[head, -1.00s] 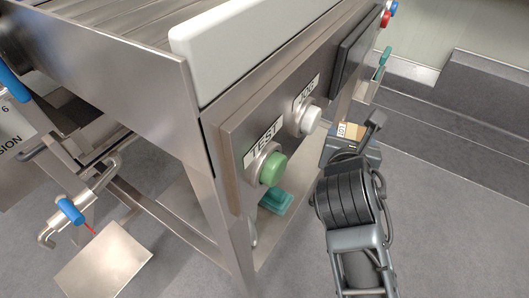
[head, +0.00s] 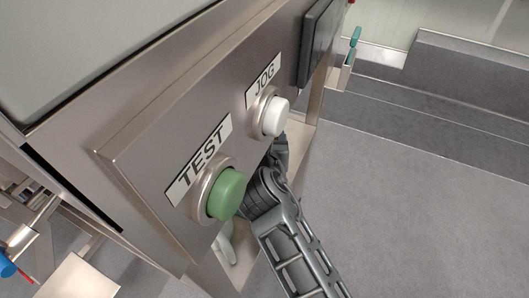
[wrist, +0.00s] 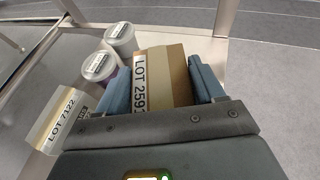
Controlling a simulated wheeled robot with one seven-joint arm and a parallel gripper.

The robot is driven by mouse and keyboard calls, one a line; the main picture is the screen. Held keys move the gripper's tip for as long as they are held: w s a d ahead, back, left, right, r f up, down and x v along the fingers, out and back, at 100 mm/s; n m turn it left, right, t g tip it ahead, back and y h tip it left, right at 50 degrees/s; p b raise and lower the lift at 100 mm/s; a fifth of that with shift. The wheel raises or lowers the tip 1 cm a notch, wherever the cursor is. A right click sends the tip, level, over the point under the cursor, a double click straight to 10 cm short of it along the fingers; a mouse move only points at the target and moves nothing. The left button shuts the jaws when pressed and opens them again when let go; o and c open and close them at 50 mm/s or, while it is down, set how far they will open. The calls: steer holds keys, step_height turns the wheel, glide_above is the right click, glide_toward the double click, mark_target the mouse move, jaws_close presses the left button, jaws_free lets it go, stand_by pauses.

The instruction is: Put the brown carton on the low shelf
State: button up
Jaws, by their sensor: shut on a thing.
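The brown carton (wrist: 168,75) with a white label reading "LOT 259…" sits between the two blue fingers of my gripper (wrist: 160,88) in the wrist view. The gripper is shut on it. The carton is over or on the pale low shelf (wrist: 205,48) between metal legs; I cannot tell whether it touches the shelf. In the head view my arm reaches down beside the control panel, and the carton and fingers are hidden behind the panel and its buttons.
In the wrist view two lidded tubs (wrist: 100,66) and a box labelled "LOT 7122" (wrist: 58,120) stand left of the carton. A metal leg (wrist: 225,18) rises behind. In the head view the green TEST button (head: 226,193) and white JOG button (head: 275,117) jut out close to my arm.

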steer(key=shift+w+a+f, duration=0.1)
steer(key=shift+w+f, duration=0.05)
steer(key=shift+w, duration=0.1)
steer(key=shift+f, duration=0.2)
steer(key=shift+f+b, duration=1)
steer(key=shift+f, duration=0.75)
steer(key=shift+f, duration=0.15)
steer(key=o, duration=1.5)
steer(key=p+v, duration=0.1)
steer(key=v, duration=0.2)
steer(key=p+v, duration=0.1)
steer(key=v, duration=0.3)
steer(key=shift+s+r+p, duration=0.2)
steer(key=shift+r+p, duration=0.05)
steer(key=shift+p, duration=0.1)
